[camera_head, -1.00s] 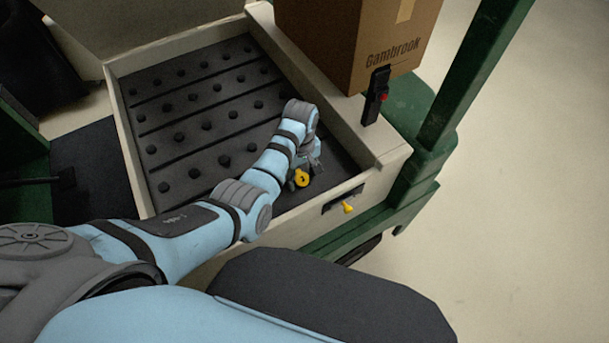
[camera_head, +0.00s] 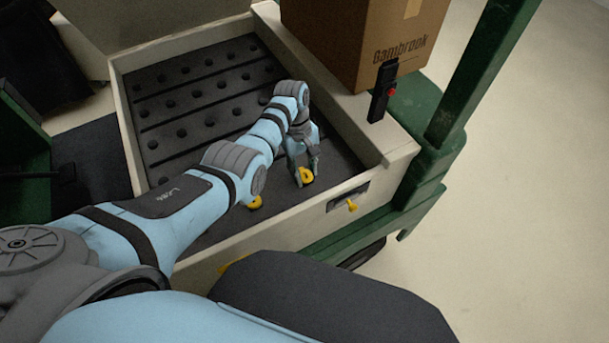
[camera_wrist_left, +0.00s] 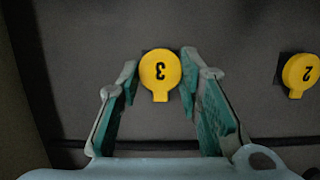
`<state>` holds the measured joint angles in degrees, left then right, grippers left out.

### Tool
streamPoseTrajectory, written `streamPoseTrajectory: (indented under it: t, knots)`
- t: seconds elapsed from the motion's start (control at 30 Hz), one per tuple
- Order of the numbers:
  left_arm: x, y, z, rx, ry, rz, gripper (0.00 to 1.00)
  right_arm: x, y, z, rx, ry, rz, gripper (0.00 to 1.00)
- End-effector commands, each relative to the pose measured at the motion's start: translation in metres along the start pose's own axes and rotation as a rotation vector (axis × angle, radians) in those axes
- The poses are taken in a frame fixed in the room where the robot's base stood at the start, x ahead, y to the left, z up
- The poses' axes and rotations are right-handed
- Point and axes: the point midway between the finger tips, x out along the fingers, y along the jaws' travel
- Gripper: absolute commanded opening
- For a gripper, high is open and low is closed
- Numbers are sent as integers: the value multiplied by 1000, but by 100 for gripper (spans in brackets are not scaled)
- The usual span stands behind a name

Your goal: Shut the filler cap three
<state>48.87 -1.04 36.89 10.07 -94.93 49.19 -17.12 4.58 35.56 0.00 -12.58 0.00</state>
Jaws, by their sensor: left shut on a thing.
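The yellow filler cap three (camera_head: 306,175) is at the right front of the dark bed of the cart. In the left wrist view cap three (camera_wrist_left: 160,72) shows its round face with an upside-down "3" and a short tab. My left gripper (camera_head: 304,172) points down at it, with one finger on each side, and is shut on it. The green finger pads (camera_wrist_left: 160,80) show beside it in the wrist view. How far the cap is tilted I cannot tell. My right gripper is in neither view.
Yellow cap two (camera_wrist_left: 300,73) is to the right in the wrist view. Another yellow cap (camera_head: 254,202) is partly behind my arm. The pale cart rim (camera_head: 270,236) surrounds the bed. A cardboard box (camera_head: 360,40) and a black latch (camera_head: 382,92) stand at the back right.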

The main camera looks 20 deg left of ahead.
Motion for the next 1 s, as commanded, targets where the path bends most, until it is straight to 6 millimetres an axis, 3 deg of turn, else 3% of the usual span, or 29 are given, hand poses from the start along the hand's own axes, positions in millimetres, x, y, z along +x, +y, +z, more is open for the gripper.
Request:
streamPoseTrajectory:
  t: [0.23, 0.27, 0.37, 0.73, 0.87, 1.0]
  knots:
    - [-1, -1, 0, -1, -2, -3, 4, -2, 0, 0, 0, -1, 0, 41]
    - [-1, -1, 0, -1, -1, -3, 35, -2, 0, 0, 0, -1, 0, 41]
    - [-1, -1, 0, 0, -1, -3, 51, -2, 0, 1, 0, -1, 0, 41]
    - [-7, 0, 0, 1, 0, -1, 52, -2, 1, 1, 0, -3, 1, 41]
    - [-32, 0, 0, 1, 2, 1, 52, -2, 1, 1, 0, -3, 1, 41]
    - [-73, 0, -1, 0, 3, 1, 52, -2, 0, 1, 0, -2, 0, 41]
